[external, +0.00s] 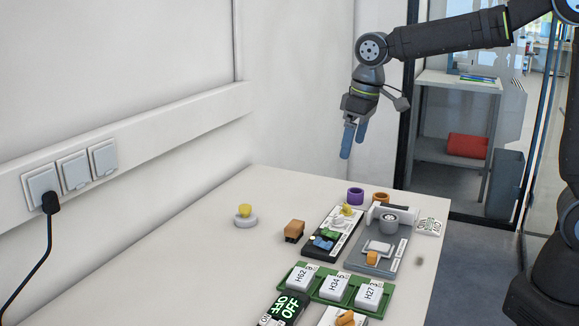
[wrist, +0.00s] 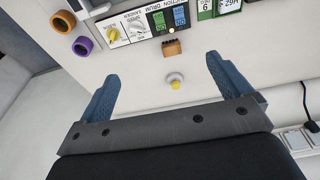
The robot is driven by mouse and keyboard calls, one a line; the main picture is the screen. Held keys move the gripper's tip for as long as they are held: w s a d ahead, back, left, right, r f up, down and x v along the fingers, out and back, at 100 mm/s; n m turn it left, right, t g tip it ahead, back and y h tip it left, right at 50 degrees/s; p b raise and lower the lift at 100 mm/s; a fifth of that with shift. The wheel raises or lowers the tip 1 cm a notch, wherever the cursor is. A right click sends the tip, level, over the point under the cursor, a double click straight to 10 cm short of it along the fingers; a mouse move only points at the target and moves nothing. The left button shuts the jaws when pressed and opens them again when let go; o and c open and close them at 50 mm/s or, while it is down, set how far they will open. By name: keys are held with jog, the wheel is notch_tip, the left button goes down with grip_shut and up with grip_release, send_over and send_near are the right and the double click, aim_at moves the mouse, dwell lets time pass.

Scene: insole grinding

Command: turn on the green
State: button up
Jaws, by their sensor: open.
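A control panel (external: 341,241) stands on the white table. It shows in the wrist view (wrist: 146,41), with lettering that includes "DRUM SANDER". Its green switch (wrist: 158,20) sits beside a blue switch (wrist: 180,16). A yellow knob (wrist: 113,34) is at the panel's other end. In the external view the green switch (external: 330,234) looks small, and its on or off position cannot be told. My gripper (external: 352,150) is high above the table's back part, pointing down and apart from the panel. In the wrist view my gripper (wrist: 162,67) is open, with nothing between its blue fingers.
An orange-brown block (external: 294,231) and a yellow-topped white disc (external: 245,217) are left of the panel. A purple ring (external: 355,196) and an orange ring (external: 381,197) lie behind it. A grey machine (external: 397,252) is to its right. A green tray (external: 329,291) with labelled blocks is in front.

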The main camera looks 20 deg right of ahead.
aim_at(324, 229)
jog(key=shift+w+f, duration=0.1)
jog(key=shift+f, duration=0.25)
jog(key=c, duration=0.4)
jog(key=f, duration=0.2)
jog(key=w+a+f, duration=0.1)
jog(key=f, duration=0.2)
jog(key=w+a+f, duration=0.1)
jog(key=f, duration=0.1)
jog(key=shift+w+a+f, duration=0.1)
jog(key=shift+f, duration=0.15)
grip_shut()
jog(key=shift+f, duration=0.1)
jog(key=shift+f, duration=0.1)
jog(key=f, duration=0.4)
jog(key=w+a+f, duration=0.1)
jog(key=f, duration=0.8)
jog(key=shift+w+a+f, duration=0.25)
jog(key=shift+w+a, duration=0.15)
jog(key=shift+f, duration=0.1)
